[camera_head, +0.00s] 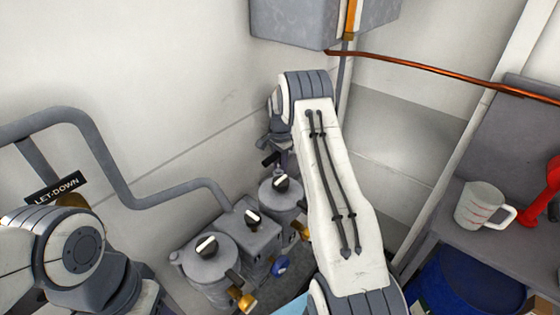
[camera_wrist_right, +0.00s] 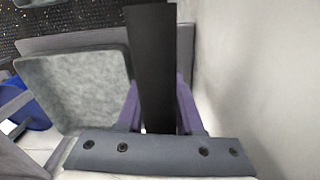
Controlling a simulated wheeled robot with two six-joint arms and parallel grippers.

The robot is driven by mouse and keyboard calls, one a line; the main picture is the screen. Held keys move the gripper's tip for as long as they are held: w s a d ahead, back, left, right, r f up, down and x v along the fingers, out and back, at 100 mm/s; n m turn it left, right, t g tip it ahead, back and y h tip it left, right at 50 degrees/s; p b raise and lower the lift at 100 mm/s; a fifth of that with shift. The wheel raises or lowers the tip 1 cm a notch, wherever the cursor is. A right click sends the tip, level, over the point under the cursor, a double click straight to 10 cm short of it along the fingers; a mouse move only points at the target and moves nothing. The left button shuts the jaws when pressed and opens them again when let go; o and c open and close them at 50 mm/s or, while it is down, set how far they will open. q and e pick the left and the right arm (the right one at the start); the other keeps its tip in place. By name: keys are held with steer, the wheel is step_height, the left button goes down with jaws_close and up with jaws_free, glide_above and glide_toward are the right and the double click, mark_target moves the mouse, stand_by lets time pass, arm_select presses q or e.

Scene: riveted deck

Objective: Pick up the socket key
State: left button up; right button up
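In the right wrist view a flat black bar (camera_wrist_right: 155,65) lies between the two purple fingers of my right gripper (camera_wrist_right: 158,105). The fingers press close on both its sides. It looks like the socket key's handle, but no socket end shows. In the head view my right gripper (camera_head: 279,150) is partly hidden behind my right arm, close to the pale wall. A short black end (camera_head: 271,159) sticks out to its left. My left arm shows at the lower left; its gripper is out of view.
Grey valve housings with black-and-white knobs (camera_head: 206,246) stand below the right gripper. A grey pipe (camera_head: 145,201) runs along the wall, near a LET-DOWN sign (camera_head: 56,188). A grey box (camera_head: 290,20) hangs above. A white mug (camera_head: 480,205) stands on a shelf at right, above a blue drum (camera_head: 465,285).

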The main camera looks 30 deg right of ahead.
jaws_close()
steer(key=shift+s+d+r+b, duration=0.1)
steer(key=shift+r+b, duration=0.2)
steer(key=shift+b, duration=0.2)
step_height(320, 180, up, 7)
steer(key=shift+f+b, duration=0.2)
steer(key=shift+b, duration=0.6)
steer(key=s+d+b, duration=0.2)
steer(key=s+d, duration=0.1)
steer(key=s, duration=0.6)
steer(key=s+d+b, duration=0.2)
steer(key=s+d, duration=0.1)
steer(key=s, duration=0.6)
steer(key=shift+s+d+b, duration=0.2)
steer(key=shift+s+b, duration=0.15)
steer(key=shift+b, duration=0.05)
steer(key=shift+f, duration=0.1)
